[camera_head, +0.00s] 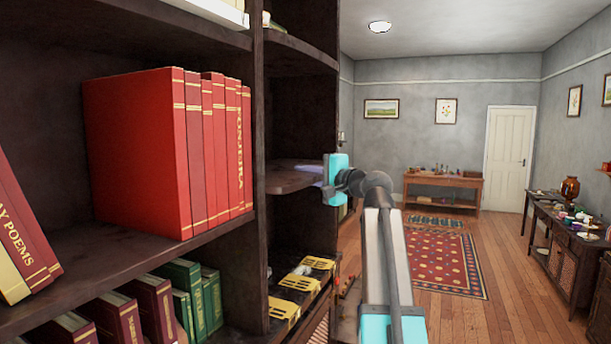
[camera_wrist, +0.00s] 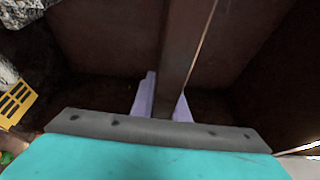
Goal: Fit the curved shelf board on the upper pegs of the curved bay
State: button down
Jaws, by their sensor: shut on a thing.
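The dark brown curved shelf board (camera_head: 287,180) lies roughly level inside the curved bay (camera_head: 300,115), between its curved top and the lower shelf. My gripper (camera_head: 312,170) is at the board's front right edge. In the wrist view the board (camera_wrist: 178,60) shows edge-on between the two pale lavender fingers of my gripper (camera_wrist: 163,103), which are shut on it. The pegs are not visible, so I cannot tell whether the board touches them.
A dark upright (camera_head: 258,150) separates the bay from red books (camera_head: 165,150) on the left. Open floor with a red rug (camera_head: 445,262) is to the right.

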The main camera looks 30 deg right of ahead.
aim_at(321, 178)
jog(key=shift+w+a+r, duration=0.1)
jog(key=shift+w+a, duration=0.25)
jog(key=shift+w, duration=0.2)
jog(key=shift+w+a+r, duration=0.1)
jog(key=shift+w+a, duration=0.25)
jog(key=shift+w, duration=0.2)
dwell(0.7)
jog(key=c, duration=1.6)
grip_release()
jog(key=shift+c, duration=0.2)
jog(key=shift+f, duration=0.25)
jog(key=s+b, duration=0.1)
jog(key=s, duration=0.3)
jog(key=s+d+b, duration=0.1)
jog(key=s+b, duration=0.1)
jog(key=s, duration=0.2)
jog(key=s+d+b, duration=0.1)
jog(key=s, duration=0.3)
jog(key=shift+b, duration=0.3)
jog(key=shift+s+d+r, duration=0.1)
jog(key=shift+s+d, duration=0.05)
jog(key=shift+s, duration=0.7)
